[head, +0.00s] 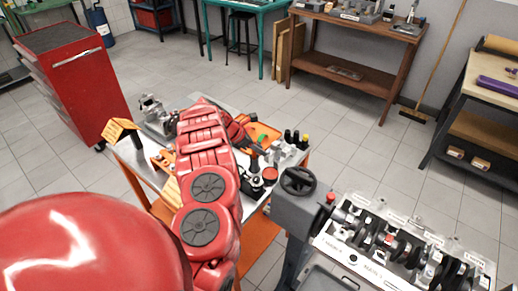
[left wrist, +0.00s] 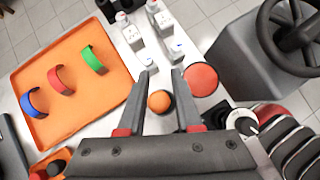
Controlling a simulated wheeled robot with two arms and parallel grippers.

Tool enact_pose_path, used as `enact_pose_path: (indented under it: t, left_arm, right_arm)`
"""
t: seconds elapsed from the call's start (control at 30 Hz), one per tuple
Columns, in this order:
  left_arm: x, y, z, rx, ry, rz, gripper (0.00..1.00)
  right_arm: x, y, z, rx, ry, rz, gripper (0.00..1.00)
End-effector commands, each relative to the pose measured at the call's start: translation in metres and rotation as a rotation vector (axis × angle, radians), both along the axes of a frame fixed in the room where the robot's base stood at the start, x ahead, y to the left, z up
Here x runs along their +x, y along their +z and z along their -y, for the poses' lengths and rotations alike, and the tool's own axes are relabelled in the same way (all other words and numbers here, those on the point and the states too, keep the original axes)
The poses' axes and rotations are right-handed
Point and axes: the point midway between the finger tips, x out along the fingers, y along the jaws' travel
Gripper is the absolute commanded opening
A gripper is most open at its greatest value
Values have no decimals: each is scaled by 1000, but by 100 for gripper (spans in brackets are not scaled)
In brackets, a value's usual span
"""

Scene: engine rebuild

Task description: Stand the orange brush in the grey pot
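In the left wrist view, a round orange end (left wrist: 158,101), perhaps the top of the orange brush, shows between the fingers of my left gripper (left wrist: 162,73). The fingers stand apart, with a narrow gap beside the orange end. I cannot tell its height relative to the fingertips. In the head view, my left gripper (head: 256,163) is over the table beyond my red arm, and the brush cannot be made out. I cannot clearly identify the grey pot in either view. My right gripper is not in view.
An orange tray (left wrist: 110,100) holds blue, red and green curved shells. Small bottles (left wrist: 165,30) and a red round-topped thing (left wrist: 200,80) stand near my fingers. A grey machine with a dark handwheel (head: 298,180) and an engine block (head: 400,245) are at the right.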

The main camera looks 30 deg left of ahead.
Motion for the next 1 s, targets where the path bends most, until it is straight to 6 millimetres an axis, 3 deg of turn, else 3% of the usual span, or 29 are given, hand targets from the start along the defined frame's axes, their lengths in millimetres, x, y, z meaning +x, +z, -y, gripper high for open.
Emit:
enact_pose_path:
  t: [0.03, 0.1, 0.57, 0.87, 1.0]
  left_arm:
    - [0, 0, 0, 0, 0, 0, 45]
    - [0, 0, 0, 0, 0, 0, 56]
    - [-5, 7, -5, 0, 4, 0, 56]
    - [-30, 50, -20, -2, 3, 7, 56]
    - [-43, 72, -27, 1, -1, 3, 56]
  right_arm:
    - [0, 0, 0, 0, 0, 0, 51]
    - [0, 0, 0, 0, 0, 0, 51]
    - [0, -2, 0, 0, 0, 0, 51]
    - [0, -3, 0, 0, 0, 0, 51]
    - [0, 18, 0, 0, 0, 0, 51]
